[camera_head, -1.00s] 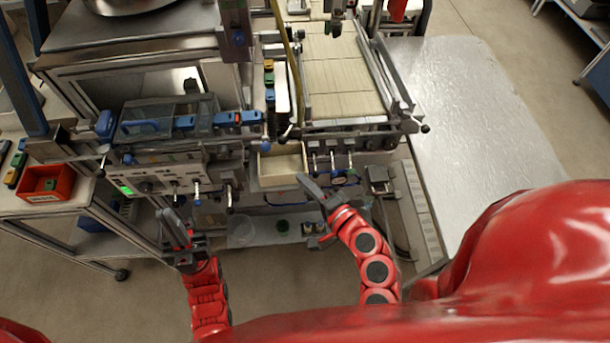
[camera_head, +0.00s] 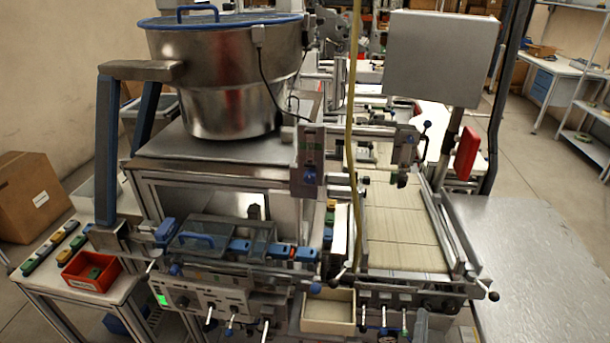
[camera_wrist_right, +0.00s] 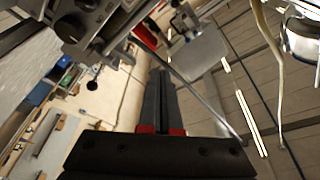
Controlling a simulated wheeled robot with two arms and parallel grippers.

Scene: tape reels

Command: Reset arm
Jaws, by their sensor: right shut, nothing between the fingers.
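My right gripper (camera_wrist_right: 160,78) shows in the right wrist view, reaching up the middle from its dark base. Its two long dark fingers lie side by side, shut, with nothing seen between them. Red parts sit at the finger roots. In the head view, a narrow grey piece at the bottom edge, right of the wooden box, may be its tip, but I cannot tell for sure. The red arm links are out of the head view. My left gripper is in neither current view.
The machine bench fills the middle, with a metal bowl (camera_head: 215,85), a slatted conveyor (camera_head: 400,225) and a small wooden box (camera_head: 328,312). A red bin (camera_head: 90,272) stands on the left side table. A bare metal tabletop (camera_head: 530,255) lies at right.

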